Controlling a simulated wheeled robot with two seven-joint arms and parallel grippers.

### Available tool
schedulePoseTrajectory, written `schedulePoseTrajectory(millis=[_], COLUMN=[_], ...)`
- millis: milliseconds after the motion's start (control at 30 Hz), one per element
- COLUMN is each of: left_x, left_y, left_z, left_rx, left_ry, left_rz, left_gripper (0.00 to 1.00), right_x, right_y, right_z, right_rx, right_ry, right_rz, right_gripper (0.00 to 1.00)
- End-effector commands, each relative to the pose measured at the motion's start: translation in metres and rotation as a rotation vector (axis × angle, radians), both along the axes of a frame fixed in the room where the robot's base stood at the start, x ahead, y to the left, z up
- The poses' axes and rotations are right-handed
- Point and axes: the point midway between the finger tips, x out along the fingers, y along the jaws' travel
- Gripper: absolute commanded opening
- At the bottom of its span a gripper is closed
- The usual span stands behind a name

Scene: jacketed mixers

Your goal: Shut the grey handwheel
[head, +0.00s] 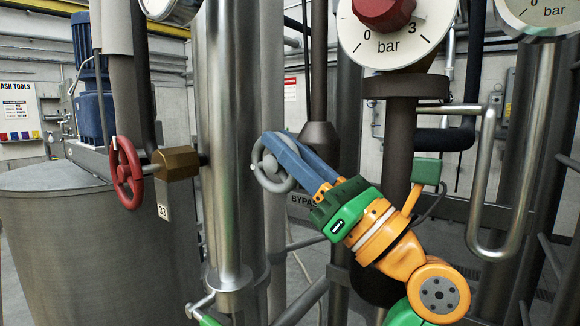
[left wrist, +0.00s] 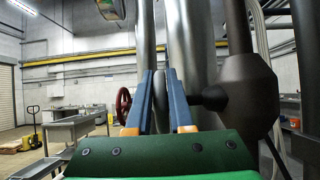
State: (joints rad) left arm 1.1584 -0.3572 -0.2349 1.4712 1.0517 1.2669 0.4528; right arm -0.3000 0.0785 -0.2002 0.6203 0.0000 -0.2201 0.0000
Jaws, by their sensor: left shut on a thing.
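The grey handwheel (head: 268,186) is left of centre in the head view, on the pipework behind the large steel pipe. My left gripper (head: 278,148) reaches it from the lower right, with its blue fingers across the wheel. In the left wrist view the wheel (left wrist: 160,88) shows nearly edge-on between the two fingers (left wrist: 162,98). The fingers are shut on its rim, and they hide part of it. A dark stem with a bulky grey body (left wrist: 250,90) is right of the wheel. My right gripper is in neither view.
A red handwheel (head: 127,172) with a brass body (head: 176,163) is to the left, by a steel tank (head: 100,255). The vertical steel pipe (head: 229,140) stands close to the grey wheel. A pressure gauge (head: 395,45) and a bent steel pipe (head: 483,220) are to the right.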

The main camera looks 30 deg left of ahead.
Motion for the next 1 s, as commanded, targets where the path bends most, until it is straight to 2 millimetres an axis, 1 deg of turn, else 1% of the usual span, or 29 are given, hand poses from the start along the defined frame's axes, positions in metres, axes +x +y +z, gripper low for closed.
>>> schedulePoseTrajectory(millis=[33,133,567,600,667,700,1000], left_x=[-0.0001,-0.0001,0.0001,0.0001,0.0000,0.0001,0.0001], left_y=[0.0001,-0.0002,-0.0006,-0.0006,-0.0005,-0.0005,-0.0021], left_z=[-0.0014,-0.0005,0.0014,0.0014,0.0012,0.0011,-0.0015], left_rx=[0.014,0.031,0.043,0.043,0.043,0.042,0.041], left_ry=[-0.002,-0.002,-0.003,-0.003,-0.003,-0.003,-0.003], left_rz=[0.001,0.001,0.000,0.000,0.000,0.000,-0.001], left_gripper=[0.00,0.00,0.00,0.23,0.39,0.50,0.50], right_x=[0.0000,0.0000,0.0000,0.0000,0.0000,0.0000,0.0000], right_y=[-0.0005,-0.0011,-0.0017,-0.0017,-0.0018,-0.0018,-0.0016], right_z=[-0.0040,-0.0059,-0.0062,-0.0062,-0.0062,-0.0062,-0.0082], right_rx=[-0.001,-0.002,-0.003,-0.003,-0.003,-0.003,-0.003], right_ry=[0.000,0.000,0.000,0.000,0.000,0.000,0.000], right_rz=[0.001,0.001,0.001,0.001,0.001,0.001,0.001], right_gripper=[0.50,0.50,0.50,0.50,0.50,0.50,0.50])
